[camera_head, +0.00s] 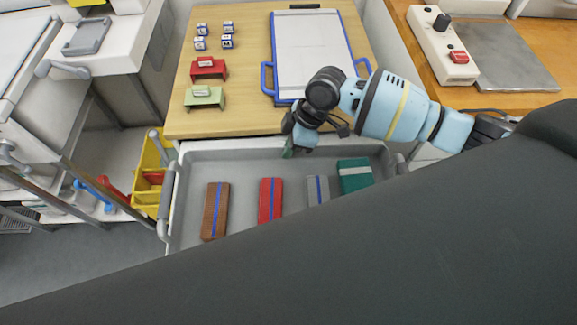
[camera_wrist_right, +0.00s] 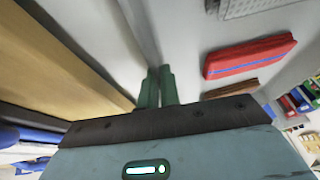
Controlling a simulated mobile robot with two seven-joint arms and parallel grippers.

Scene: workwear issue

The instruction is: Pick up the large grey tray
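The large grey tray (camera_head: 178,228) stands in front of the wooden table in the head view, with a grey handle at each side. It holds a brown (camera_head: 215,210), a red (camera_head: 270,200), a grey (camera_head: 318,189) and a green (camera_head: 354,176) folded piece. A large dark shape hides its front part. My right gripper (camera_head: 290,152) is over the tray's back side, its green fingertips low near the back wall. In the wrist view its fingers (camera_wrist_right: 158,88) are close together with nothing clear between them. Whether they touch the wall, I cannot tell. My left gripper is not in view.
A pale tray with blue handles (camera_head: 310,50) lies on the wooden table (camera_head: 240,110), behind my right gripper. A red (camera_head: 208,69) and a green (camera_head: 204,97) small stand and several small boxes are left of it. A yellow bin (camera_head: 148,180) is beside the grey tray's left.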

